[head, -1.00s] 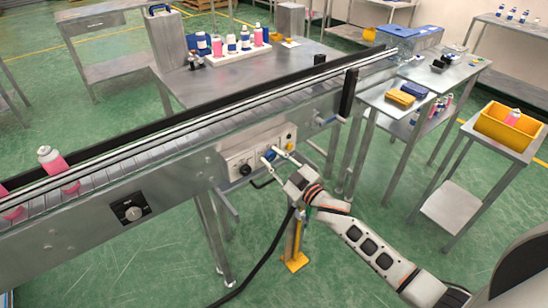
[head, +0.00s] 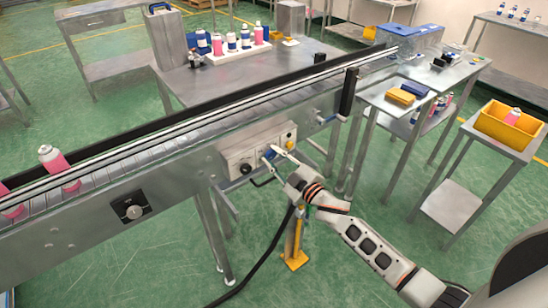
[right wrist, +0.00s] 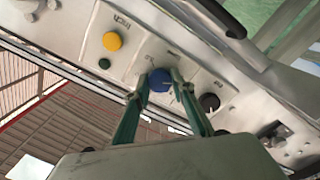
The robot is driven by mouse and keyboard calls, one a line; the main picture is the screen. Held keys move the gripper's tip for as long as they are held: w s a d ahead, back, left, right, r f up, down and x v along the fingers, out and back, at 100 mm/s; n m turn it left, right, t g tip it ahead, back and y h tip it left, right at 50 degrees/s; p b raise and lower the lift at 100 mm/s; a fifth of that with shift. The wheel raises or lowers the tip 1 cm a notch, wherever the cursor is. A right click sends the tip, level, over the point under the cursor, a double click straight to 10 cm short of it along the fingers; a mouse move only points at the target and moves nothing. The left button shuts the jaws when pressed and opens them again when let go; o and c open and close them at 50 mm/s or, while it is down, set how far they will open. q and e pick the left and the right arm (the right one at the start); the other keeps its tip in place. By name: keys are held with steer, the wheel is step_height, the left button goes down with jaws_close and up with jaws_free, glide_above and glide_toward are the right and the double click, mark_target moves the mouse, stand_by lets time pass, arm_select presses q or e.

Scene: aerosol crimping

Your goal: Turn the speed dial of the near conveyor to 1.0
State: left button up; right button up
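The near conveyor (head: 90,221) runs diagonally across the head view. A pale control box (head: 257,146) on its side carries a blue dial (head: 268,155), a black knob (head: 246,168) and a yellow button (head: 289,144). My right gripper (head: 270,155) is at the blue dial. In the right wrist view, its two green fingers (right wrist: 160,83) are closed in on either side of the blue dial (right wrist: 160,79) and appear to touch it. The black knob (right wrist: 209,101) is to the right. The dial's scale marks are too small to read. My left gripper is not in view.
Pink bottles (head: 57,165) stand on the belt. A yellow post (head: 294,244) and a black cable (head: 262,262) are below the box. A yellow bin (head: 510,127) stands on a table at right.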

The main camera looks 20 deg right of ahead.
steer(key=o, duration=0.4)
steer(key=shift+o, duration=0.2)
steer(key=shift+s, duration=0.1)
steer(key=v, duration=1.2)
